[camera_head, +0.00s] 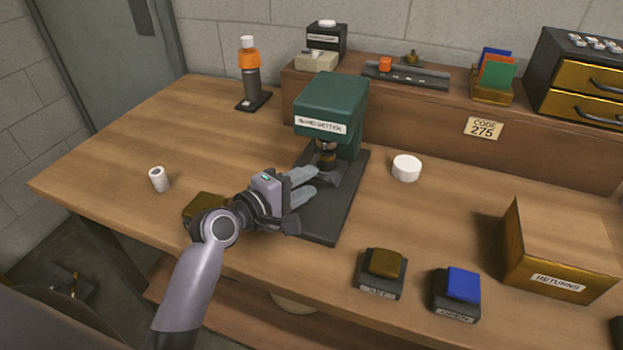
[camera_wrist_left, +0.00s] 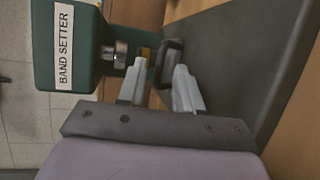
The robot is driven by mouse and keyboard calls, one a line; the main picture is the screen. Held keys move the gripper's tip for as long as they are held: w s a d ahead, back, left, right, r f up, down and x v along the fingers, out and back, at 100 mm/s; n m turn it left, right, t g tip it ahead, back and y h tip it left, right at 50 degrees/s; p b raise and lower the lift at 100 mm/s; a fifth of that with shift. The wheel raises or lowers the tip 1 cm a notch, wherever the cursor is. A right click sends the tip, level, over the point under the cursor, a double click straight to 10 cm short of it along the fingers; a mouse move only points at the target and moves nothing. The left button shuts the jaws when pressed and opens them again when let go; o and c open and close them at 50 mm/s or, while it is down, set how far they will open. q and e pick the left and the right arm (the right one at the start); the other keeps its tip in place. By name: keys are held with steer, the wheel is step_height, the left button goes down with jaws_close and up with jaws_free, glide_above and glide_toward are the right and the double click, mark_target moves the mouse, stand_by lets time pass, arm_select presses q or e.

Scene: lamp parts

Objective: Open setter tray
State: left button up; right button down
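The band setter is a dark green press (camera_head: 335,100) on a dark base plate (camera_head: 335,222), near the middle of the table; its labelled head (camera_wrist_left: 68,50) also shows in the left wrist view. A metal and brass stem (camera_head: 326,155) hangs under the head. A dark grey piece, perhaps the tray's handle (camera_wrist_left: 172,52), lies under the stem. My left gripper (camera_head: 315,181) reaches in from the left over the base plate. Its fingers are apart, with their tips (camera_wrist_left: 160,68) at the dark piece; whether they touch it is unclear. My right gripper is not in view.
A white cylinder (camera_head: 159,179) stands left and a white round piece (camera_head: 406,168) right of the setter. A brown block (camera_head: 203,207) is partly behind my arm. Two labelled pads (camera_head: 381,278) (camera_head: 457,294) and a returns box (camera_head: 560,250) are at the front right.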

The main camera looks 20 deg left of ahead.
arm_select(q)
steer(key=shift+x, duration=1.05)
jaws_close()
steer(key=shift+s, duration=0.1)
stand_by(0.6)
